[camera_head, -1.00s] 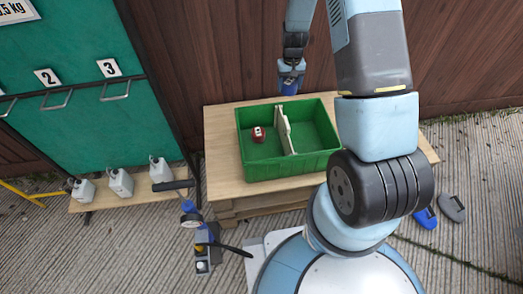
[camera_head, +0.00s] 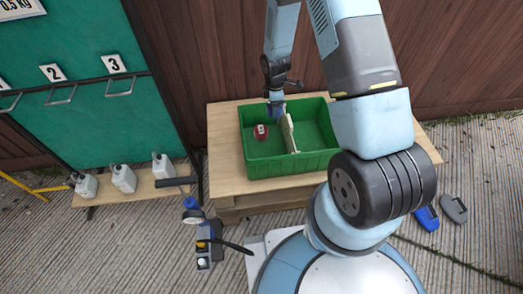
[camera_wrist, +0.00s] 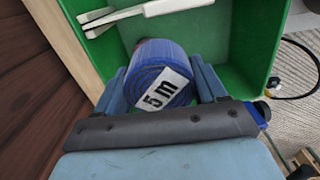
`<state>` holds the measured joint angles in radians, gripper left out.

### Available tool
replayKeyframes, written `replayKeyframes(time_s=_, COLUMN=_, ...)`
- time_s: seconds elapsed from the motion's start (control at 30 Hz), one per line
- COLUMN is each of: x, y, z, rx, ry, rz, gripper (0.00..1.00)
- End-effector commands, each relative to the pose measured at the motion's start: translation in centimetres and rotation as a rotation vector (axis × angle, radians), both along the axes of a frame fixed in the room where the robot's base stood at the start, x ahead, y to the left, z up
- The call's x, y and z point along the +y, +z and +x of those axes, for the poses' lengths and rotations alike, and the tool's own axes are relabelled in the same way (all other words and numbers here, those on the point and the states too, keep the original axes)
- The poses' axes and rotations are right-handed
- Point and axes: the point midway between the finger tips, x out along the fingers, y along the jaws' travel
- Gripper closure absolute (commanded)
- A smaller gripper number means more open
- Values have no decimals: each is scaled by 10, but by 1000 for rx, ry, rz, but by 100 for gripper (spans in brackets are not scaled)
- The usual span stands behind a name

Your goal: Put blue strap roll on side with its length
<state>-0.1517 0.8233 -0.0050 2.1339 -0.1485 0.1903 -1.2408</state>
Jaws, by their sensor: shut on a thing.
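The blue strap roll (camera_wrist: 158,58) sits between the fingers of my gripper (camera_wrist: 162,88), which is shut on it. The roll's end carries a white label reading "5 m". In the head view my gripper (camera_head: 277,104) is over the back part of the green crate (camera_head: 285,166), left of its white divider (camera_head: 289,134). The roll is hardly distinguishable there, and its height above the crate floor is unclear. The divider also shows at the top of the wrist view (camera_wrist: 148,10). A red roll (camera_head: 261,134) with a white label lies in the left compartment.
The crate stands on a wooden table (camera_head: 222,150) against a brown plank wall. The right compartment is partly hidden by my arm; its visible part looks empty. Several white canisters (camera_head: 123,178) stand on a bench at left. A pump-like device (camera_head: 203,240) stands in front.

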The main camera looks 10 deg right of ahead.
Motion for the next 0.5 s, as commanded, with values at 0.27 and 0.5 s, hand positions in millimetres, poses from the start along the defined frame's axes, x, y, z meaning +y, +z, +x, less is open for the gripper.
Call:
replayKeyframes(time_s=0.27, x=38, y=-43, z=-27, rx=18, ry=638, rz=24, gripper=65)
replayKeyframes(time_s=0.5, x=47, y=-93, z=-34, rx=18, ry=806, rz=32, gripper=65)
